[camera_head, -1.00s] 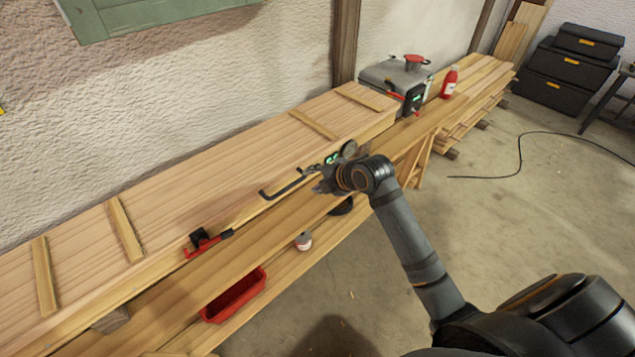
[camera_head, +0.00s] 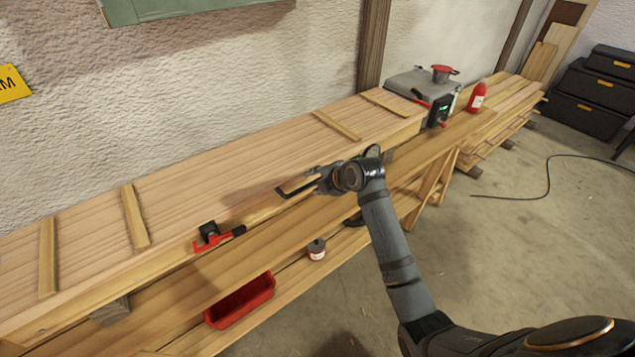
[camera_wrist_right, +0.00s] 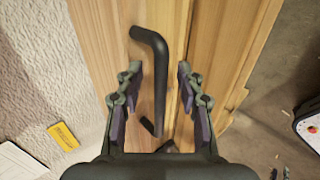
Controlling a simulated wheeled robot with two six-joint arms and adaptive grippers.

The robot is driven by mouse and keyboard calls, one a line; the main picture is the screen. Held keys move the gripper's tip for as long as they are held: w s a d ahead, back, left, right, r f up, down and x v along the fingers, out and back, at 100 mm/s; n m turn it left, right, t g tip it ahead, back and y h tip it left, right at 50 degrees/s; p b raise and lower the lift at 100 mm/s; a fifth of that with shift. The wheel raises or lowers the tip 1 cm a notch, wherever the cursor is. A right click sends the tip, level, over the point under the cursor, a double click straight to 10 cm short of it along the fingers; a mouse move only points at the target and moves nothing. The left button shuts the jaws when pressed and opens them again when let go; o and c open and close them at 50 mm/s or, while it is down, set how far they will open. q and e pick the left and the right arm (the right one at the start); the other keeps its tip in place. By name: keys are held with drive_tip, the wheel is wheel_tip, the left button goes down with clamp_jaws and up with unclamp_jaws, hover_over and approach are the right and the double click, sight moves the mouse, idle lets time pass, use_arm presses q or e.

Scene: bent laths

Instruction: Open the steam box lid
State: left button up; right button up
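The steam box (camera_head: 90,240) is a long pale wooden box along the wall, and its plank lid (camera_head: 230,172) with cross battens lies flat and closed on top. A black bar handle (camera_head: 287,192) sits at the front edge; it also shows in the right wrist view (camera_wrist_right: 158,75). My right gripper (camera_head: 318,184) is at the handle. My left gripper is not in view.
A red clamp (camera_head: 213,240) sits on the box's front edge. A red tray (camera_head: 240,303) and a small can (camera_head: 316,250) are on the lower planks. A grey steamer unit (camera_head: 420,88) and red bottle (camera_head: 476,98) stand at the far end. Floor at right is mostly clear.

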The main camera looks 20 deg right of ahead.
clamp_jaws()
drive_tip(key=r, duration=0.5)
drive_tip(key=w+r, duration=0.1)
drive_tip(key=r, duration=0.1)
drive_tip(key=shift+a+r, duration=0.15)
drive_tip(key=shift+r, duration=0.1)
drive_tip(key=w+a+r, duration=0.1)
drive_tip(key=w+r, duration=0.2)
drive_tip(key=r, duration=0.3)
drive_tip(key=w+a+r, duration=0.1)
drive_tip(key=w+r, duration=0.2)
drive_tip(key=r, duration=0.4)
drive_tip(key=shift+w+a+r, duration=0.2)
drive_tip(key=shift+w+r, duration=0.05)
drive_tip(key=shift+r, duration=0.05)
drive_tip(key=w+a+r, duration=0.4)
drive_tip(key=w+r, duration=0.4)
drive_tip(key=w, duration=0.3)
drive_tip(key=shift+w+r, duration=0.25)
drive_tip(key=shift+a, duration=0.15)
